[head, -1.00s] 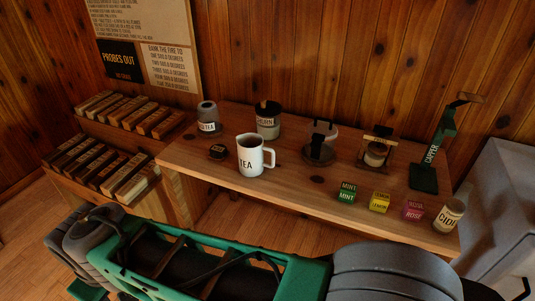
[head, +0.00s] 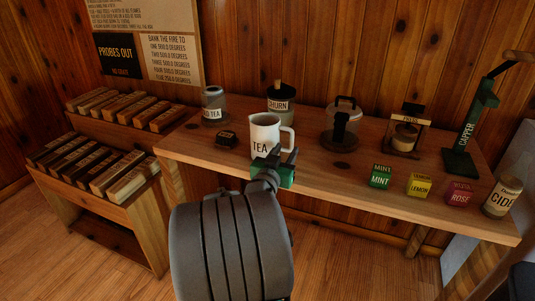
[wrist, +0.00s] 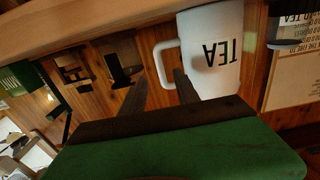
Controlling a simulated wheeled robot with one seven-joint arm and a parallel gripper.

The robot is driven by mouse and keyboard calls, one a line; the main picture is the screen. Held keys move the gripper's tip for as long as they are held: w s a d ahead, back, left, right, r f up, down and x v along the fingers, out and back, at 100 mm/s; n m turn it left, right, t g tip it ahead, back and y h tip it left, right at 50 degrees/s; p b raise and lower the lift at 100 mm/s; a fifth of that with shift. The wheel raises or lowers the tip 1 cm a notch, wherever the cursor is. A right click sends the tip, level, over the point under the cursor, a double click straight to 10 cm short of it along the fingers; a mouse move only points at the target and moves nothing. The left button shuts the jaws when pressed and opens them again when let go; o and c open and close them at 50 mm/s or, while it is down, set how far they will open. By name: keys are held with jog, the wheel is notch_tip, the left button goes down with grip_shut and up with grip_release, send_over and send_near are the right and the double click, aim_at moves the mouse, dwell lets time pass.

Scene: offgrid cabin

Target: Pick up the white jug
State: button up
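The white jug (head: 264,132), lettered TEA, stands upright on the wooden shelf, its handle on the right. My gripper (head: 280,160) is just in front of the jug's lower right side and hides part of its base and handle. In the wrist view, which is upside down, the jug (wrist: 212,50) and its handle show past the fingers. My gripper (wrist: 162,85) is open there, two dark fingers apart, with the handle lined up between their tips. I cannot tell whether the fingers reach around the handle.
Mint (head: 381,176), lemon (head: 419,185) and rose (head: 459,193) boxes line the front edge to the right.

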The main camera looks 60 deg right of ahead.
aim_at(291, 140)
jog(key=d, duration=0.4)
jog(key=w+d, duration=0.1)
jog(key=d, duration=0.1)
jog(key=shift+d, duration=0.35)
jog(key=shift+w, duration=0.1)
grip_shut()
dwell(0.7)
jog(key=shift+r, duration=0.25)
